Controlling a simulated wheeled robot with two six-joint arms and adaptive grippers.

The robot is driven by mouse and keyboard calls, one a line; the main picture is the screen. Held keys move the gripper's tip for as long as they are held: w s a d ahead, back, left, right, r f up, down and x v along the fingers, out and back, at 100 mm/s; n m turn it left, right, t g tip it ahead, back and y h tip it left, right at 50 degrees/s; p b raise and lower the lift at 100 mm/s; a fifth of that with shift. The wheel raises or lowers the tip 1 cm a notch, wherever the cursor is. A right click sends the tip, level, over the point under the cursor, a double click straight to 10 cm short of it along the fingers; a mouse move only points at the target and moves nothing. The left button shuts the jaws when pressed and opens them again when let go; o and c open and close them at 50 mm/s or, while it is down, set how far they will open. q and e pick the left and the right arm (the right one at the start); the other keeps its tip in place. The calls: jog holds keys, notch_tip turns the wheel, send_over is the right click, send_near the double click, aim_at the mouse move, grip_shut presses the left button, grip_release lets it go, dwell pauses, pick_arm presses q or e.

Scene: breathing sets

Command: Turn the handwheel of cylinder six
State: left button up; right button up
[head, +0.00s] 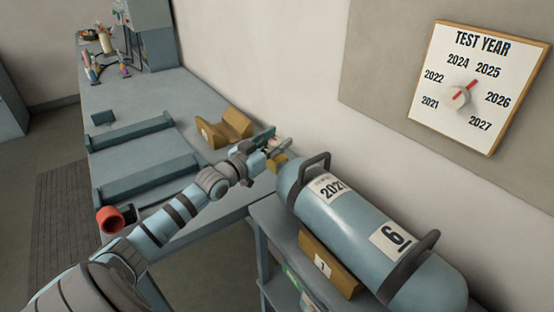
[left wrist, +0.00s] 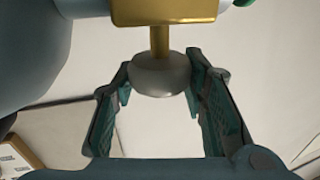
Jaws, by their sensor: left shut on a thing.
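Cylinder six (head: 345,212) is a blue-grey gas cylinder lying tilted on a stand, with a "6" label and a "2021" label. Its brass valve (head: 277,162) is at the upper left end, and it also shows at the top of the left wrist view (left wrist: 165,12). The handwheel (left wrist: 160,75) is a rounded grey knob on a brass stem. My left gripper (head: 271,146) is at the valve end, with its fingers (left wrist: 160,85) closed against both sides of the handwheel. In the head view the gripper mostly hides the handwheel. My right gripper is not in view.
A wooden cradle (head: 226,130) stands on the long bench (head: 150,100) left of the valve. A red part (head: 110,219) is by the bench's near edge. A test year dial (head: 478,88) hangs on the wall. The cylinder rests by a wooden block (head: 327,264).

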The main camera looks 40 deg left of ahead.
aim_at(276, 141)
pick_arm(q)
jog(key=shift+f, duration=0.2)
jog(key=shift+r, duration=0.1)
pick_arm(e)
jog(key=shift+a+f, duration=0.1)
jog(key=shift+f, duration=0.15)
pick_arm(q)
jog(key=o, duration=1.2)
jog(key=shift+r, duration=0.2)
notch_tip(276, 141, up, 10)
jog(key=shift+s+f, duration=0.1)
